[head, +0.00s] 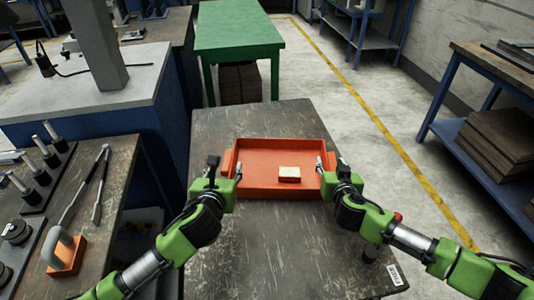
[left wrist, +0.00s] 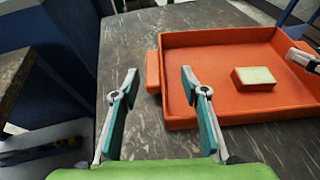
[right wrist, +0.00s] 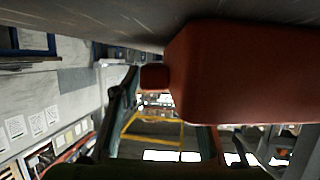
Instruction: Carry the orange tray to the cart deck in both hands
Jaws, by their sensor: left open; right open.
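The orange tray (head: 258,182) lies flat on a dark, scratched worktop (head: 250,123). It holds a small block (head: 289,174), orange with a pale top. My left gripper (head: 225,168) is open at the tray's left side. In the left wrist view, the tray's left handle (left wrist: 152,72) shows between its fingertips (left wrist: 158,77). My right gripper (head: 331,166) is open at the right side. In the right wrist view, an end tab of the tray (right wrist: 155,77) shows between its fingers. I cannot tell whether either gripper touches the tray. I cannot tell which surface is the cart deck.
A green table (head: 240,33) stands beyond the worktop. A bench with tools and an orange-based part (head: 66,256) is at the left. A blue-framed shelf with brown boxes (head: 495,150) is at the right. Open floor with a yellow line (head: 385,130) lies between.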

